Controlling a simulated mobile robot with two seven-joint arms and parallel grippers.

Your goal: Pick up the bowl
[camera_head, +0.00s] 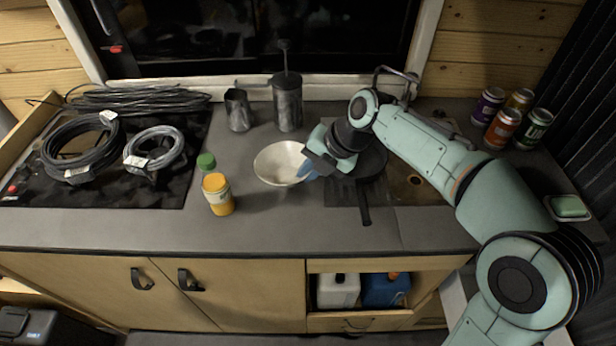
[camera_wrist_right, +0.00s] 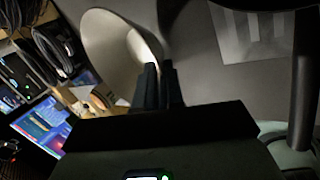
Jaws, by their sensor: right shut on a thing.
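A white bowl (camera_head: 280,162) is at the middle of the grey counter. My right gripper (camera_head: 308,165) reaches it from the right and is shut on its right rim. In the right wrist view the bowl (camera_wrist_right: 108,48) looks tilted by the camera angle, and the two dark fingers of the gripper (camera_wrist_right: 158,82) pinch its rim. I cannot tell whether the bowl touches the counter. My left gripper does not show in either view.
A dark pan (camera_head: 364,162) lies to the right. Cable coils (camera_head: 80,147) lie left; cans (camera_head: 502,128) stand far right.

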